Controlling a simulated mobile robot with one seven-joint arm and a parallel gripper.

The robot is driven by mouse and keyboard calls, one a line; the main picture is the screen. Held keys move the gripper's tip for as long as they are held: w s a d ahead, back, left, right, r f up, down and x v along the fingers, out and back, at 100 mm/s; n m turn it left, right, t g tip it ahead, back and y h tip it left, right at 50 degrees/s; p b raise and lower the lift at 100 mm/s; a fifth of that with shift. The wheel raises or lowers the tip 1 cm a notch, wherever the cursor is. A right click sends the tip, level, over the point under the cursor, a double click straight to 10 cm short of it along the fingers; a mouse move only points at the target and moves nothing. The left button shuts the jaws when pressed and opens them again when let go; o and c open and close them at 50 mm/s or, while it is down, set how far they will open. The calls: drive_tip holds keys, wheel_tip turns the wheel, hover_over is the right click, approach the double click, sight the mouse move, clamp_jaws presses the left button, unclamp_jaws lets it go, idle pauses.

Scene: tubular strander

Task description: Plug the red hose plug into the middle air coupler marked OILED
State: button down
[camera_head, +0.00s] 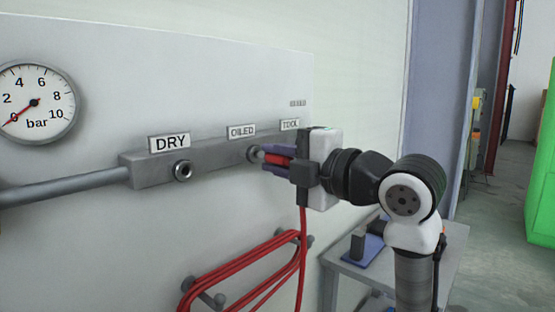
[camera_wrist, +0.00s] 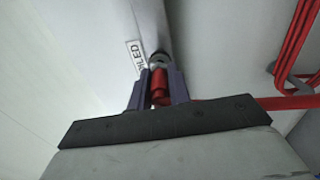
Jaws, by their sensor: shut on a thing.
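My gripper (camera_head: 270,158) is shut on the red hose plug (camera_head: 280,160), held level in front of the manifold block. In the wrist view the red plug (camera_wrist: 158,88) lies between the two purple fingers, its tip pointing at the OILED coupler (camera_wrist: 159,60). In the head view the OILED coupler (camera_head: 254,154) is right at the fingertips, under the OILED label (camera_head: 242,132). I cannot tell whether the plug's tip is inside the coupler or just short of it. The DRY coupler (camera_head: 182,171) is empty. The TOOL coupler is hidden behind my gripper.
A pressure gauge (camera_head: 36,102) is at the left of the panel. The red hose (camera_head: 303,240) hangs from my gripper to a coil on pegs (camera_head: 205,292) below. A small grey table (camera_head: 345,262) stands behind my arm.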

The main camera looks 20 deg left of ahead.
drive_tip(key=shift+w+a, duration=0.2)
drive_tip(key=shift+a, duration=0.35)
drive_tip(key=c, duration=1.2)
unclamp_jaws()
drive_tip(key=shift+c, duration=0.2)
drive_tip(key=b+v, duration=0.3)
drive_tip(key=v, duration=1)
drive_tip(key=shift+d, duration=0.4)
drive_tip(key=shift+s, duration=0.1)
